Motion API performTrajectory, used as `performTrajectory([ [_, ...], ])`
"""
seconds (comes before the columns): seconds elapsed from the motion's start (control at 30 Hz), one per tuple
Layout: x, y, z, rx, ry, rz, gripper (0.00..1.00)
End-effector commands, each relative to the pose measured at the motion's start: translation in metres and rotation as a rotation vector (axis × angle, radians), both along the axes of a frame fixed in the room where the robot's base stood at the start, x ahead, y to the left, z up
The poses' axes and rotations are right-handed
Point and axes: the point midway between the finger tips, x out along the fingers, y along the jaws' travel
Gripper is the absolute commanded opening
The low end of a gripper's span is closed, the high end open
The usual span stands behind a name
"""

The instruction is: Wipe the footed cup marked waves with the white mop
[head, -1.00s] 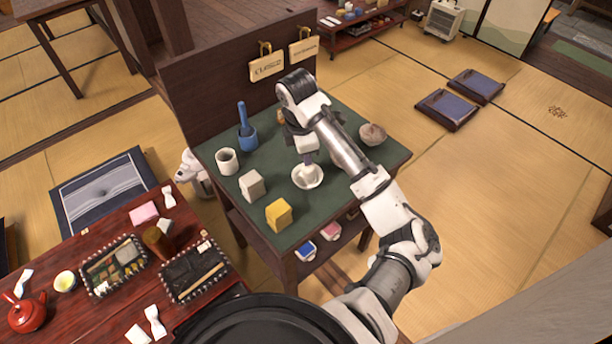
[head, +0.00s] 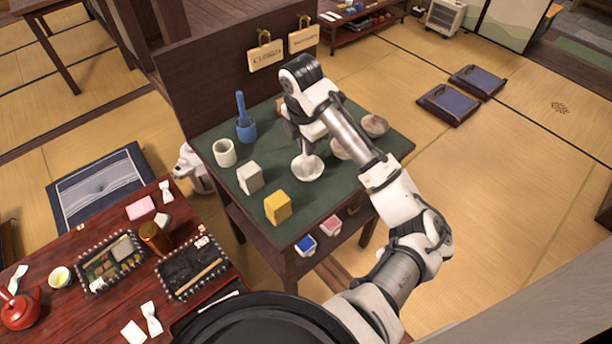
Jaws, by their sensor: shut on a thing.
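My gripper (head: 305,148) points down over a pale, shallow bowl-like cup (head: 313,175) on the green-topped stand. It is shut on what looks like the white mop, whose handle shows only as a small dark strip; its head is at or in the cup and hard to make out. Marks on the cups are too small to read, so I cannot tell which bears waves.
On the stand's left are a blue holder (head: 246,133) with a blue-handled tool, a white holder (head: 224,154), a whitish block (head: 249,179) and a yellow block (head: 277,209). A wooden back panel (head: 215,85) rises behind. A red table (head: 95,290) is at lower left.

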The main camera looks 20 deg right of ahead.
Motion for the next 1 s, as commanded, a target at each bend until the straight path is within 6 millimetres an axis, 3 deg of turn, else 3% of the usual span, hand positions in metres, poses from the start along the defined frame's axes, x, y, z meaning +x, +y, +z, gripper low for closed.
performTrajectory([
  [0.3,0.000,-0.001,-0.004,-0.001,0.000,0.445,0.00],
  [0.47,0.000,-0.001,-0.003,0.000,0.000,0.609,0.00],
  [0.83,0.000,0.000,0.000,0.001,0.001,0.646,0.00],
  [1.0,0.000,0.000,0.011,0.000,0.000,0.645,0.00],
])
